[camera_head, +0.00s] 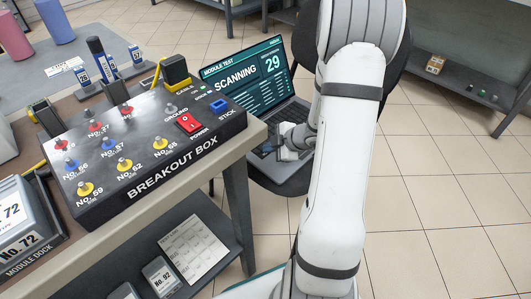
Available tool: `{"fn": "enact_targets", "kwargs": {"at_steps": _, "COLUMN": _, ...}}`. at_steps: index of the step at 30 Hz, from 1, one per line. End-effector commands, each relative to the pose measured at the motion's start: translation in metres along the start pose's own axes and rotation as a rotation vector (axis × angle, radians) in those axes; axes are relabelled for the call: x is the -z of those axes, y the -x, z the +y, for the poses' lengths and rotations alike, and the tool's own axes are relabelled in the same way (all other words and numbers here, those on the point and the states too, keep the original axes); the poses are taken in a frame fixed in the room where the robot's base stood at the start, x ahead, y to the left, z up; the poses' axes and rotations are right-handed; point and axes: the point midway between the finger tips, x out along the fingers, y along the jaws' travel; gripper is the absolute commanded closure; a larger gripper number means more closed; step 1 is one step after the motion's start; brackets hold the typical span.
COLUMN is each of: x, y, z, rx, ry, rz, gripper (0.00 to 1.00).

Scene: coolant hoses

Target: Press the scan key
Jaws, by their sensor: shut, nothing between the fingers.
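An open laptop (248,77) sits on a dark chair right of the bench. Its screen reads "MODULE TEST", "SCANNING" and "29". My gripper (284,152) is shut and low over the front part of the laptop's keyboard deck, small in the picture and partly covered by my white arm. I cannot make out the scan key; my gripper and arm hide part of the deck. Whether the fingertips touch a key cannot be told.
The black breakout box (150,150) with coloured sockets, a red power switch (188,122) and a blue stick (218,104) stands on the bench left of the laptop. The bench edge (235,150) lies close to the chair. Tiled floor is clear at right.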

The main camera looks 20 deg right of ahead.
Motion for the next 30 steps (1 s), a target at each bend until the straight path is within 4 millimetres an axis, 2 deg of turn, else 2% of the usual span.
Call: {"fn": "enact_targets", "kwargs": {"at_steps": 30, "x": 0.01, "y": 0.013, "z": 0.01, "rx": 0.001, "ry": 0.0, "rz": 0.0, "gripper": 1.0}}
